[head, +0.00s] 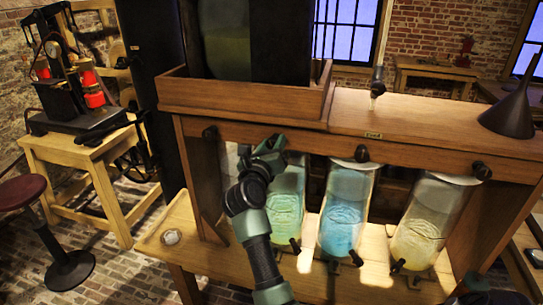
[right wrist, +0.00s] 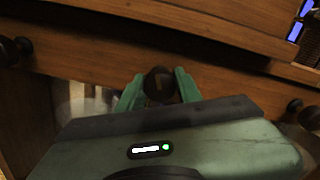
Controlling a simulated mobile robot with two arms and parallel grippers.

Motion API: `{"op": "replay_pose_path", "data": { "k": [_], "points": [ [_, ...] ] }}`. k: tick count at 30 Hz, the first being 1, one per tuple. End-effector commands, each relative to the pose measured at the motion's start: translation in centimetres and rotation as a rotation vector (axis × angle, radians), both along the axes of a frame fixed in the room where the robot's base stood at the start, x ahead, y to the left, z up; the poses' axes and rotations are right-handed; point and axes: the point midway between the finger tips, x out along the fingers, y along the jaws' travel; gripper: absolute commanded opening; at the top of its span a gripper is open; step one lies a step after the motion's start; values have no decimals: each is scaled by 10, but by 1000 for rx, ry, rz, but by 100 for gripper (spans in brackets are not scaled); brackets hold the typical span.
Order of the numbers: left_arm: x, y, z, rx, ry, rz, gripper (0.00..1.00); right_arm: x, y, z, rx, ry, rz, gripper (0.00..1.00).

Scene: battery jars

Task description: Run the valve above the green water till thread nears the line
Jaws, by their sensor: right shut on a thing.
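The green water stands in a glass jar (head: 287,205), second from the left under the wooden beam, with an embossed mark on its front. My right gripper (head: 272,147) is at the beam above this jar and covers its valve in the head view. In the right wrist view, the dark round valve knob (right wrist: 160,84) sits between the two green fingers of my right gripper (right wrist: 158,91), which is shut on it. I cannot make out the thread or the line on the jar.
Other valve knobs (head: 361,153) line the beam on both sides. A blue jar (head: 341,220) and a pale yellow jar (head: 424,225) stand to the right; a pale jar (head: 230,165) is partly hidden at left. A funnel (head: 511,112) rests on top.

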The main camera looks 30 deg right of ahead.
Motion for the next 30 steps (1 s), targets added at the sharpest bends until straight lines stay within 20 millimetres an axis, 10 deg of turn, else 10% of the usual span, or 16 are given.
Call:
{"op": "replay_pose_path", "data": {
  "k": [30],
  "points": [
    [0,1,-56,1,0,1,36,0,1,0,298,-344,0,0]
  ]
}}
